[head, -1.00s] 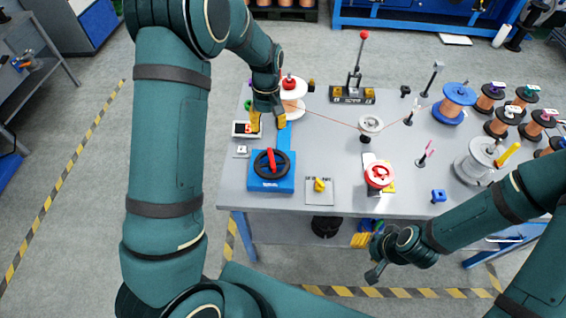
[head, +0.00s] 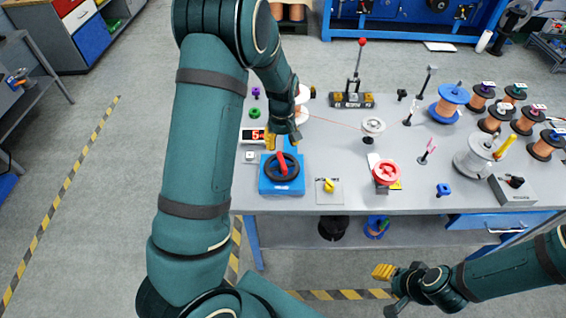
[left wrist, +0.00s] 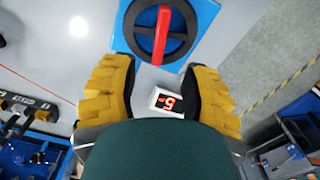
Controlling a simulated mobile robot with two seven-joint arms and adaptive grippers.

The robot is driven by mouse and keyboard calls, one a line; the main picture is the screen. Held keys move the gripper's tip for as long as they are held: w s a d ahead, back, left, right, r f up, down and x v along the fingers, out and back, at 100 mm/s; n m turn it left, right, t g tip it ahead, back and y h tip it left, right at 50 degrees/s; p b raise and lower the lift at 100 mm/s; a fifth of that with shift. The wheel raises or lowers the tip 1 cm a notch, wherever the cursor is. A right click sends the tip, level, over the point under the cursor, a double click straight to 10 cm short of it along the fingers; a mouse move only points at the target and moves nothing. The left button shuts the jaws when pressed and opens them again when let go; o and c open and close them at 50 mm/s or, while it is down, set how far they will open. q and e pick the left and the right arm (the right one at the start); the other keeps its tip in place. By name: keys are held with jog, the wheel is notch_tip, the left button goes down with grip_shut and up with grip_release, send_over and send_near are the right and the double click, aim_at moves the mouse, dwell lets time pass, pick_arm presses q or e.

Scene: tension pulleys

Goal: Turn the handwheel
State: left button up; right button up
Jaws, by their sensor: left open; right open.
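The handwheel (head: 282,166) is a black ring with a red bar across it, on a blue base (head: 268,187) at the table's front left. It also shows at the top of the left wrist view (left wrist: 136,32). My left gripper (head: 282,139) is open and empty, just behind the handwheel and above the table. In the left wrist view its yellow fingers (left wrist: 158,78) are spread wide, with the wheel beyond them. My right gripper (head: 387,288) is open and empty in front of the table, below its front edge.
A small display with red digits (head: 254,136) stands left behind the wheel, also between my fingers in the left wrist view (left wrist: 168,103). A yellow knob (head: 328,185) and red-white wheel (head: 386,173) are to the right. Several copper spools fill the right side.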

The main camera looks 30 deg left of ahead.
aim_at(282, 160)
pick_arm(q)
notch_tip(282, 160, down, 10)
jog(key=shift+r+b, duration=0.25)
jog(key=shift+b, duration=0.4)
grip_shut()
